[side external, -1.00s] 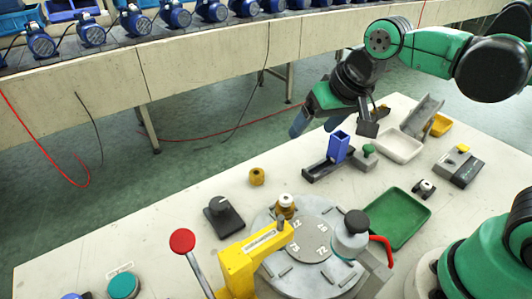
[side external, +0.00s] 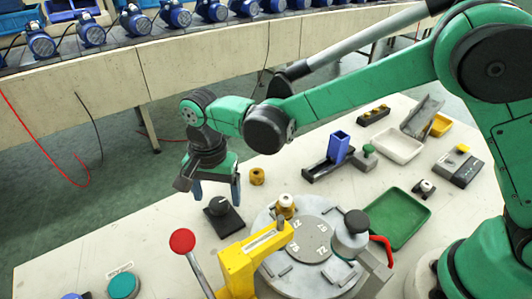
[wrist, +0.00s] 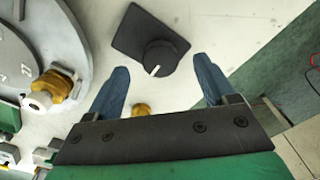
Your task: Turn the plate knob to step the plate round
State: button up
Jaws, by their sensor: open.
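The plate knob (side external: 218,206) is a black round dial with a white pointer mark on a dark square base, on the table left of the plate. It also shows in the wrist view (wrist: 160,56), just beyond my fingertips and between their lines. My gripper (side external: 216,194) is open and empty, above and around the knob's position in the side view; its two blue fingers (wrist: 162,70) are spread wide in the wrist view. I cannot tell the exact height gap. The round grey numbered plate (side external: 312,238) sits on a larger grey disc, with a brass fitting (side external: 286,204) at its edge.
A brass piece (side external: 257,176) stands close right of my gripper. A yellow block (side external: 250,262) and a red-balled lever (side external: 182,241) stand in front. The table left of the knob is clear.

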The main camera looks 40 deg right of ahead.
jog(key=shift+f, duration=1.05)
grip_shut()
jog(key=shift+n, duration=0.3)
jog(key=n, duration=0.3)
jog(key=shift+n, duration=0.3)
jog(key=n, duration=0.9)
jog(key=shift+n, duration=2.3)
